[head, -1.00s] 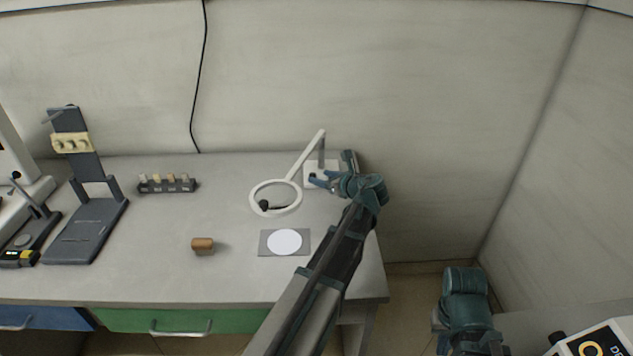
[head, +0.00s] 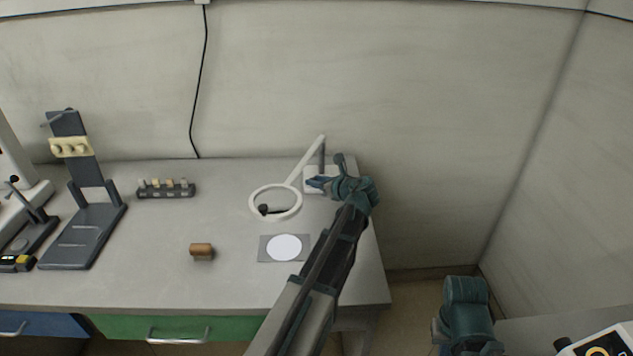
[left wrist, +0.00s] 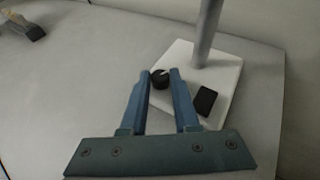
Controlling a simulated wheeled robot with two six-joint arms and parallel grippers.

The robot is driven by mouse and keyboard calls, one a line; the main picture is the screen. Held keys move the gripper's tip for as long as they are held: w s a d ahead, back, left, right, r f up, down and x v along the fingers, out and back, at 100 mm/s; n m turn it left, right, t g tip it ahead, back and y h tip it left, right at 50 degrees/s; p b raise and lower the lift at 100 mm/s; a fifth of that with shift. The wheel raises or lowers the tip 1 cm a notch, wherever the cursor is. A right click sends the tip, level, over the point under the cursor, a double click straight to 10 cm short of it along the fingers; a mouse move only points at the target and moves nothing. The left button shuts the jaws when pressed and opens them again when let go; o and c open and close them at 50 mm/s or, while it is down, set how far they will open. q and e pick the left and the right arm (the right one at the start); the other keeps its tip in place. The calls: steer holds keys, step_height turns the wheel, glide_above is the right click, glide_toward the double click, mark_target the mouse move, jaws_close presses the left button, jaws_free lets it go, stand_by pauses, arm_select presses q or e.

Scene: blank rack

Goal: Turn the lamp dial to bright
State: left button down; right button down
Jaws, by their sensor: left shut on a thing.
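The lamp (head: 275,203) has a round white ring head on a bent arm, rising from a white square base (head: 312,174) at the back right of the table. In the left wrist view the base (left wrist: 222,76) carries a black round dial (left wrist: 160,80) with a pale mark on top, and a black rectangular patch. My left gripper (head: 322,183) is at the base. In the left wrist view its blue fingers (left wrist: 160,74) are shut on the dial, one on each side. The dial is hidden in the head view. My right arm shows at lower right without its gripper.
A grey card with a white disc (head: 284,247) lies in front of the lamp. A brown-topped block (head: 201,250), a rack of vials (head: 166,188) and a dark stand (head: 85,235) are to the left. The wall is close behind the lamp.

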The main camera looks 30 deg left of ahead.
arm_select(q)
steer(key=shift+w, duration=0.1)
steer(key=shift+w+d+n+g+y, duration=0.1)
steer(key=shift+w+n+g+y, duration=0.15)
steer(key=shift+n+g, duration=0.4)
steer(key=shift+w+n+g+y, duration=0.1)
steer(key=shift+n+g+y, duration=0.15)
steer(key=shift+n+g, duration=0.35)
steer(key=n+g, duration=0.2)
steer(key=g, duration=0.1)
steer(key=shift+w, duration=0.15)
steer(key=shift+n+g, duration=0.25)
steer(key=shift+n, duration=0.3)
steer(key=shift+g, duration=0.4)
steer(key=c, duration=0.7)
jaws_free()
steer(key=shift+o, duration=0.2)
steer(key=shift+d, duration=0.1)
